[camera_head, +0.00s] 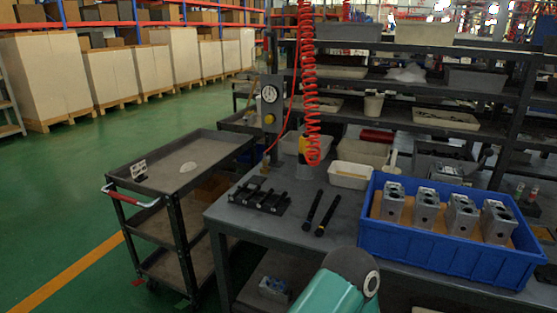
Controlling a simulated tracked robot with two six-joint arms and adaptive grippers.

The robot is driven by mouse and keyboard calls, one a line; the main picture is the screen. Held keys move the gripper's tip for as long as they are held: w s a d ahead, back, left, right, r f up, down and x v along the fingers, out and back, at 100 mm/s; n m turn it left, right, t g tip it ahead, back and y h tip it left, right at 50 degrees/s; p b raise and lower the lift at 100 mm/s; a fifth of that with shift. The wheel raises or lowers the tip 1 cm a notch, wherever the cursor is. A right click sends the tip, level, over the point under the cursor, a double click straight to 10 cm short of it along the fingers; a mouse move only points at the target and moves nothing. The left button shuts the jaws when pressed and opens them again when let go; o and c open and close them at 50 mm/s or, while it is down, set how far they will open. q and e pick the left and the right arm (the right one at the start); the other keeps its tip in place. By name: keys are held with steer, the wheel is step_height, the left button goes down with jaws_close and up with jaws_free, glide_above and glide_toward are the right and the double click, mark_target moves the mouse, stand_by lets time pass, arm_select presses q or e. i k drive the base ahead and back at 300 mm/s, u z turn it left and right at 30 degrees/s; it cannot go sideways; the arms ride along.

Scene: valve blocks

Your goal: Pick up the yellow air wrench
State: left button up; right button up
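The yellow air wrench (303,146) is small in view and stands near the back of the grey workbench (262,228), beside the lower end of a red coiled hose (309,85). Its lower part and its support are hard to make out. The hose hangs from above and partly overlaps it. A teal and grey link of my own arm shows at the bottom centre, well in front of the wrench. Neither of my grippers is in view.
A blue crate (402,242) with several metal valve blocks (426,210) stands at the bench's right. A black fixture (260,196) and two black rods (312,210) lie in front of the wrench. White bins (349,175) stand beside it. A cart (170,165) stands left.

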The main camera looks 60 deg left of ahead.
mark_target(302, 149)
steer(key=u, duration=0.05)
steer(key=k, duration=1.3)
steer(key=u, duration=0.85)
steer(key=i, duration=0.85)
